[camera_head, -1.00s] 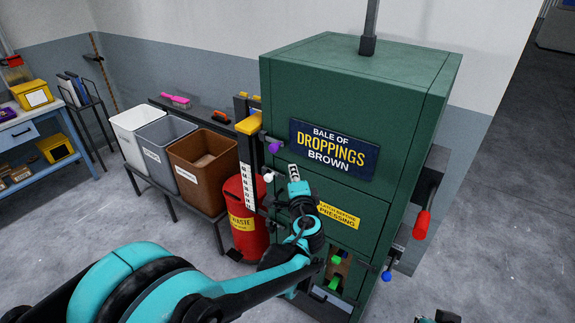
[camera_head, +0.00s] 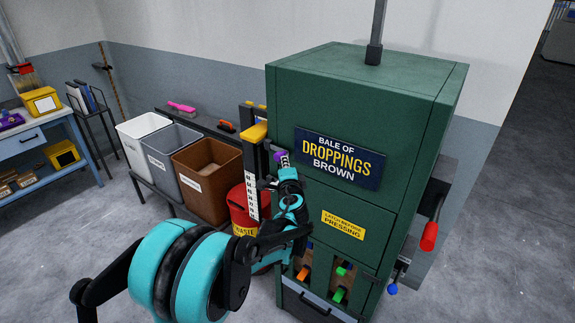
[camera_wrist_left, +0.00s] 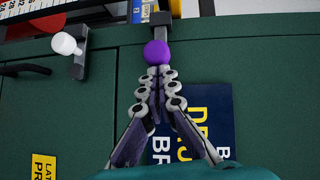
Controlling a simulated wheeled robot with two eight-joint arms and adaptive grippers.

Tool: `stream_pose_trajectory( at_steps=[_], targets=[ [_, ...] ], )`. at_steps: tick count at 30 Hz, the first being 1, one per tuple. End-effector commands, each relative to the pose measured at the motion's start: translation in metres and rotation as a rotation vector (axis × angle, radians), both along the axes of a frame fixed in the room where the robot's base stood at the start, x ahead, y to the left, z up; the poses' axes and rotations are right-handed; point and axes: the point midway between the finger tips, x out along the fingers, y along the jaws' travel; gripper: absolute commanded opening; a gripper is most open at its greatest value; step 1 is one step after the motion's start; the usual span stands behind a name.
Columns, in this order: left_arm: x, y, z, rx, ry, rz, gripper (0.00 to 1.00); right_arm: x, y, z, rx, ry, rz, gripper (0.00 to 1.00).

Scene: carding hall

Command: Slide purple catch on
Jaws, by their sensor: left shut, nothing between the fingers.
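The purple catch is a round purple knob (camera_head: 281,157) on a dark metal bar at the left edge of the green press's front (camera_head: 310,100). In the left wrist view the purple knob (camera_wrist_left: 156,53) is just beyond my fingertips. My left gripper (camera_head: 286,169) is shut and empty, its tips (camera_wrist_left: 160,73) at the near side of the knob. They look touching or nearly so; I cannot tell which. A second catch with a white knob (camera_wrist_left: 66,43) lies left of it in the wrist view. My right gripper is not in view.
A sign (camera_head: 338,159) and a yellow latch label (camera_head: 343,225) are on the press front. Orange (camera_head: 303,273) and green (camera_head: 340,294) knobs are below. A red handle (camera_head: 429,236) is at the right side. Bins (camera_head: 206,176) and a red waste can (camera_head: 240,212) stand left.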

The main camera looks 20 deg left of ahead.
Motion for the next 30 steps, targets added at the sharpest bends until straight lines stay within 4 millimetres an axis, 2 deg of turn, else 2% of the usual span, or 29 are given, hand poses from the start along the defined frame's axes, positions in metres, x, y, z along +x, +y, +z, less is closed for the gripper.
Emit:
stream_pose_trajectory(
  at_steps=[7,15,30],
  targets=[
    [0.002,0.006,0.0,0.0,0.0,0.001,0.0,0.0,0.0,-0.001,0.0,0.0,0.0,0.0],
    [0.012,0.044,0.0,-0.001,0.0,0.002,0.0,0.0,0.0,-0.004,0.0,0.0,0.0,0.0],
    [0.012,0.043,0.002,0.0,0.0,0.0,0.0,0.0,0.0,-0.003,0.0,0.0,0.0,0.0]
  ],
)
